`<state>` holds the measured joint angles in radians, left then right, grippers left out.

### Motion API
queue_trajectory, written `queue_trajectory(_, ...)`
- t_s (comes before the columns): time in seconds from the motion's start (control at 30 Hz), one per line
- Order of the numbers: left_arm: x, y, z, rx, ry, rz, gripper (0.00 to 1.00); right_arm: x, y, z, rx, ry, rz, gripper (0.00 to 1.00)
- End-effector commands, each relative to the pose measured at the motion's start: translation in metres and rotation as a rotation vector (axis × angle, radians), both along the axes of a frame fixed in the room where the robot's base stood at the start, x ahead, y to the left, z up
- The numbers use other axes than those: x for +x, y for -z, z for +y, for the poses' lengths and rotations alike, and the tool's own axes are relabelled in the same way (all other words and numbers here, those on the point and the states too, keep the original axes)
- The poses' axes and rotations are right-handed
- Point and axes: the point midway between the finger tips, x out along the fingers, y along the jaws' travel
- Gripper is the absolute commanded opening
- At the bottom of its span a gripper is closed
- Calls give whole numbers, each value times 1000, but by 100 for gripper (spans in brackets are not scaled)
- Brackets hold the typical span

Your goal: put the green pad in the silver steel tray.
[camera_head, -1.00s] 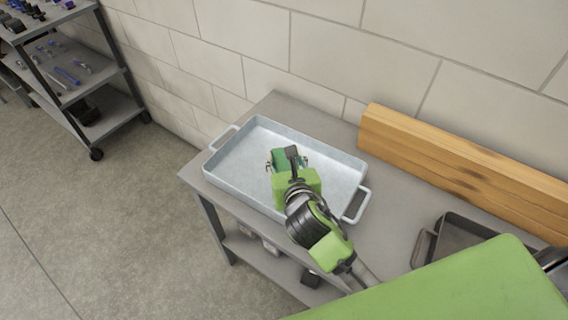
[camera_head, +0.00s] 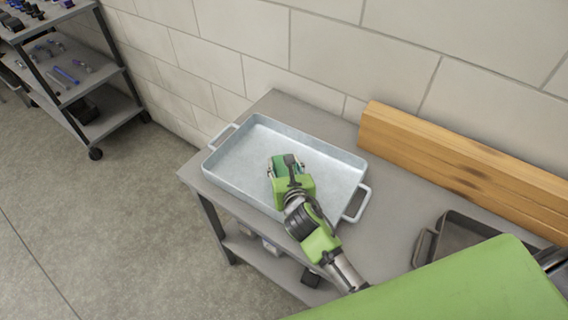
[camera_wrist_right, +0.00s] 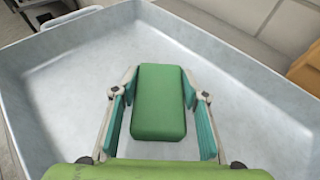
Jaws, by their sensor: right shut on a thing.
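The green pad (camera_wrist_right: 159,100) is a plain green block between the fingers of my right gripper (camera_wrist_right: 160,92) in the right wrist view. The right gripper (camera_head: 286,164) is shut on it and is over the inside of the silver steel tray (camera_head: 238,165), near its middle in the head view. The tray's pale floor and raised walls (camera_wrist_right: 245,62) surround the pad in the wrist view. I cannot tell whether the pad touches the tray floor. In the head view the gripper mostly hides the pad. My left gripper is not in view.
The tray stands on a grey table (camera_head: 385,206) against a block wall. Wooden beams (camera_head: 465,165) lie along the wall to the right. A darker tray (camera_head: 428,248) is at the lower right. A shelf cart (camera_head: 108,118) with tools stands at the far left.

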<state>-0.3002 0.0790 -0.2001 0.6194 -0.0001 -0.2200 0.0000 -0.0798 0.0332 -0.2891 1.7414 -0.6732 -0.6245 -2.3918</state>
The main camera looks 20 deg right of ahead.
Motion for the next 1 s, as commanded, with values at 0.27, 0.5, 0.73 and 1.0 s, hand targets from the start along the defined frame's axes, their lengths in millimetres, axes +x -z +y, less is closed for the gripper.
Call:
queue_trajectory(0.27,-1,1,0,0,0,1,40,0,2,0,0,0,0,58)
queue_trajectory(0.5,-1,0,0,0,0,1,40,0,0,0,1,0,0,58)
queue_trajectory(0.73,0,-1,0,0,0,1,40,-21,-9,3,-1,-1,0,58)
queue_trajectory(1.0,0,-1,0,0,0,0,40,-72,-29,9,0,-1,1,58)
